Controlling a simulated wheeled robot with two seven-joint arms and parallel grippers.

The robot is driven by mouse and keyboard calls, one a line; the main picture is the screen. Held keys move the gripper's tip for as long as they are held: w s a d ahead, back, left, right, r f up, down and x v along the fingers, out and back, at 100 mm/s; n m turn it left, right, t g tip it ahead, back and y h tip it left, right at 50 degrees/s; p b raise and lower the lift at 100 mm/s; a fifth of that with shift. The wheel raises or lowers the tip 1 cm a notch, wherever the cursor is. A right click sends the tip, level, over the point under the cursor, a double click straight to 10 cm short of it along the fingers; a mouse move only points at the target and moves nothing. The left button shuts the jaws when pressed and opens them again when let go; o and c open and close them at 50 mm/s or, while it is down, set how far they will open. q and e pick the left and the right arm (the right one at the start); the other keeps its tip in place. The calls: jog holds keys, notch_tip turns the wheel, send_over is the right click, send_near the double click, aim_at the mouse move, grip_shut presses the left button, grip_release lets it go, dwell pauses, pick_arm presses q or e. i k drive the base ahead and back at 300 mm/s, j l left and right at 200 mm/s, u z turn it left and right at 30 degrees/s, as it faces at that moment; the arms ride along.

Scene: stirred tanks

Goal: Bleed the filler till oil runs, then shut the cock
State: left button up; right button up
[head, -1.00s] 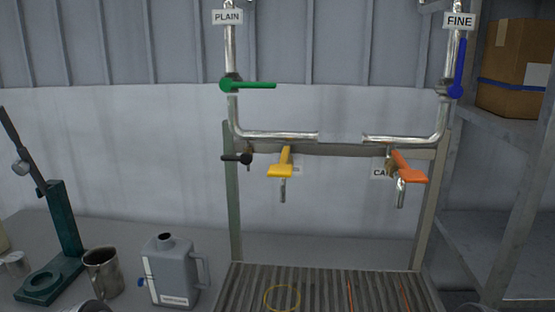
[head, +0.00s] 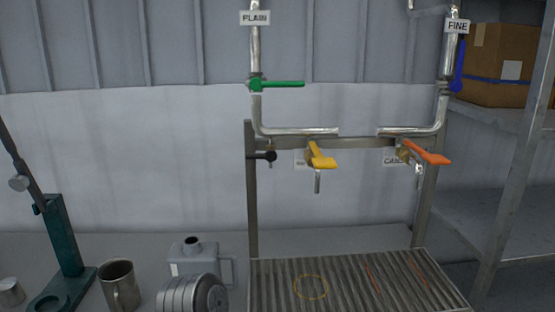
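Two pipes come down to a rack at centre right. The PLAIN pipe (head: 255,52) has a green lever (head: 280,85) lying crosswise; the FINE pipe (head: 450,45) has a blue lever (head: 458,68) upright along it. A yellow-handled cock (head: 322,158) with a short spout hangs below the left pipe, and an orange-handled cock (head: 428,154) below the right one. A small black-knobbed cock (head: 266,156) sits at the left post. No oil shows running from any spout. The label behind the yellow cock is mostly hidden. Neither gripper is in view.
A slatted drip tray (head: 350,296) lies under the cocks. A shelf with a cardboard box (head: 500,65) is at right.

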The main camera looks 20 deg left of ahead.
aim_at(257, 156)
jog(key=k+j, duration=0.25)
jog(key=j, duration=0.2)
jog(key=k+j+z, duration=0.15)
jog(key=j, duration=0.25)
jog(key=k+j, duration=0.35)
jog(key=j+z, duration=0.05)
jog(key=j, duration=0.05)
